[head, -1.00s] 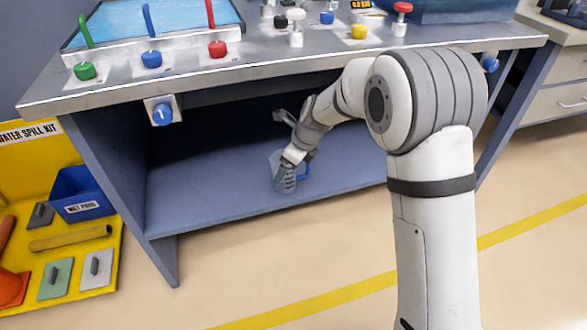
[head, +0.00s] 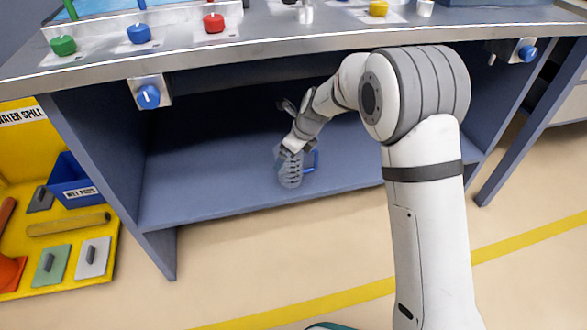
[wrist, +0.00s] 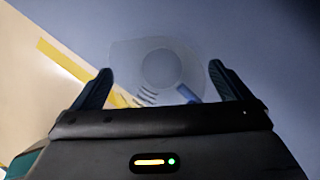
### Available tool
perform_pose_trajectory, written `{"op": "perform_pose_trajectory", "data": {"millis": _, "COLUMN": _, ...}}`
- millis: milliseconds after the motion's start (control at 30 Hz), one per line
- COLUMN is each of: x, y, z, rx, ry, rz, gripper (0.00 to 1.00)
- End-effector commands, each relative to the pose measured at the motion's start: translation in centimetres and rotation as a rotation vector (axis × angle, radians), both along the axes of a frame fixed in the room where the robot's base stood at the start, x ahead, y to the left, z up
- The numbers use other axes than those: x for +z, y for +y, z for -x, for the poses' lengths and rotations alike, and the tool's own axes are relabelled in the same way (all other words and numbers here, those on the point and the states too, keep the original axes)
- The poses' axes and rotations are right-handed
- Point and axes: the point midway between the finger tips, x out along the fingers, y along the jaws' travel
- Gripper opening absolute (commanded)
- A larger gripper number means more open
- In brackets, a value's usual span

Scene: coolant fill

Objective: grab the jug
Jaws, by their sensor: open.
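The jug (head: 290,172) is clear with a blue handle at its right and dark marks on its side. It stands on the lower shelf of the bench, near the front edge. In the wrist view the jug (wrist: 160,68) shows from above as a faint round outline, with part of the blue handle near the right finger. My gripper (head: 287,150) reaches down under the benchtop to the jug's top. In the wrist view my gripper (wrist: 158,82) is open, its two fingers apart with the jug's outline between and beyond them. I cannot tell whether the fingers touch it.
The benchtop (head: 300,42) overhangs the shelf (head: 215,195). A blue knob (head: 148,97) sticks out at the bench's front left, another (head: 527,54) at the right. A yellow spill kit (head: 60,235) stands at the left. The shelf beside the jug is clear.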

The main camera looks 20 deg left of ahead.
Motion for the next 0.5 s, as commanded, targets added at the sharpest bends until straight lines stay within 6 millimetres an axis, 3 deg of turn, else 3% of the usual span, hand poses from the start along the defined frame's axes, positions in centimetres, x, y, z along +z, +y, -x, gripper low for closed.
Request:
{"op": "perform_pose_trajectory", "data": {"millis": 33, "x": -1.32, "y": 0.30, "z": -0.09, "rx": 0.000, "ry": 0.001, "rz": 0.000, "gripper": 0.97}}
{"op": "perform_pose_trajectory", "data": {"millis": 100, "x": -1.79, "y": 0.54, "z": -0.20, "rx": 0.000, "ry": 0.000, "rz": 0.000, "gripper": 0.97}}
{"op": "perform_pose_trajectory", "data": {"millis": 333, "x": -1.67, "y": 0.59, "z": -0.26, "rx": -0.001, "ry": -0.001, "rz": 0.000, "gripper": 0.97}}
{"op": "perform_pose_trajectory", "data": {"millis": 500, "x": -1.67, "y": 0.55, "z": -0.27, "rx": -0.002, "ry": 0.000, "rz": 0.000, "gripper": 0.84}}
